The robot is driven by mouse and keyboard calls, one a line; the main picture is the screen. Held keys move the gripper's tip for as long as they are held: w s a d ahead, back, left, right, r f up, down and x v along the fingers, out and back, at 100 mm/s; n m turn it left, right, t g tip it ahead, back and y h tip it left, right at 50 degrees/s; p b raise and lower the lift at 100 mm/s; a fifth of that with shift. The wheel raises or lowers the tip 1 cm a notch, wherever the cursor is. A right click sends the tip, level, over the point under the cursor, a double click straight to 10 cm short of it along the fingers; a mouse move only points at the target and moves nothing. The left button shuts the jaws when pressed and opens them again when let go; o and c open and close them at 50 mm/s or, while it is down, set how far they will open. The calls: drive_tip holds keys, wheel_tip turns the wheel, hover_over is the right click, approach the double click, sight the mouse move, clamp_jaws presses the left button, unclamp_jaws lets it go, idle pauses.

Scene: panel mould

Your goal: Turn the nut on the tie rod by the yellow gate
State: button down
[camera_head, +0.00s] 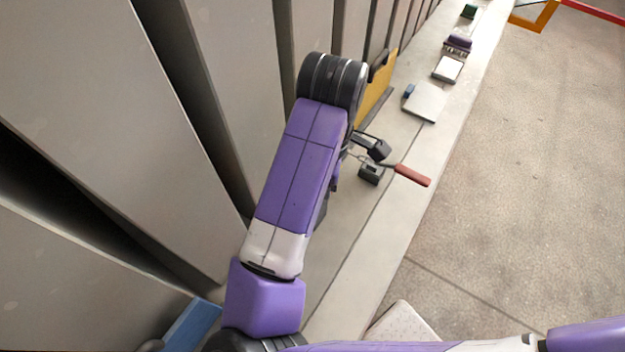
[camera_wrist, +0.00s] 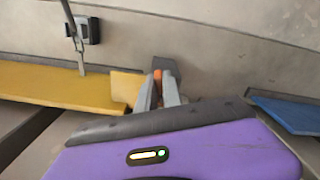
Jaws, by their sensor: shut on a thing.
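In the wrist view my gripper (camera_wrist: 160,88) is shut on a small orange piece (camera_wrist: 157,75), which I take to be the nut. Only its end shows between the fingertips. A dark grey plate (camera_wrist: 171,66) lies behind it against the pale concrete. The rod itself is hidden by the fingers. The yellow gate (camera_wrist: 50,88) is just left of the fingers, with a yellow block (camera_wrist: 126,86) at its near end. The gate also shows in the head view (camera_head: 374,92), partly behind my arm. My gripper is hidden by my arm there.
A red-handled tool (camera_head: 411,175) and a dark grey block (camera_head: 371,172) are on the ledge beside my arm. A grey fitting (camera_wrist: 92,30) with a rod stands above the gate. A blue panel (camera_wrist: 290,113) lies to the right. Tall grey panels (camera_head: 80,80) flank my arm's left.

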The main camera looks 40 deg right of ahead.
idle(0.3)
drive_tip(key=shift+w+d+r+n+p, duration=0.1)
drive_tip(key=shift+d+r+n+p, duration=0.15)
drive_tip(key=shift+n+p, duration=0.8)
drive_tip(key=shift+w+f+n+p, duration=0.1)
drive_tip(key=shift+n+p, duration=0.35)
drive_tip(key=shift+p, duration=0.35)
drive_tip(key=shift+w+f+n, duration=0.1)
drive_tip(key=shift+f+n, duration=0.05)
drive_tip(key=shift+n, duration=0.15)
drive_tip(key=c, duration=1.4)
unclamp_jaws()
drive_tip(key=shift+c, duration=0.2)
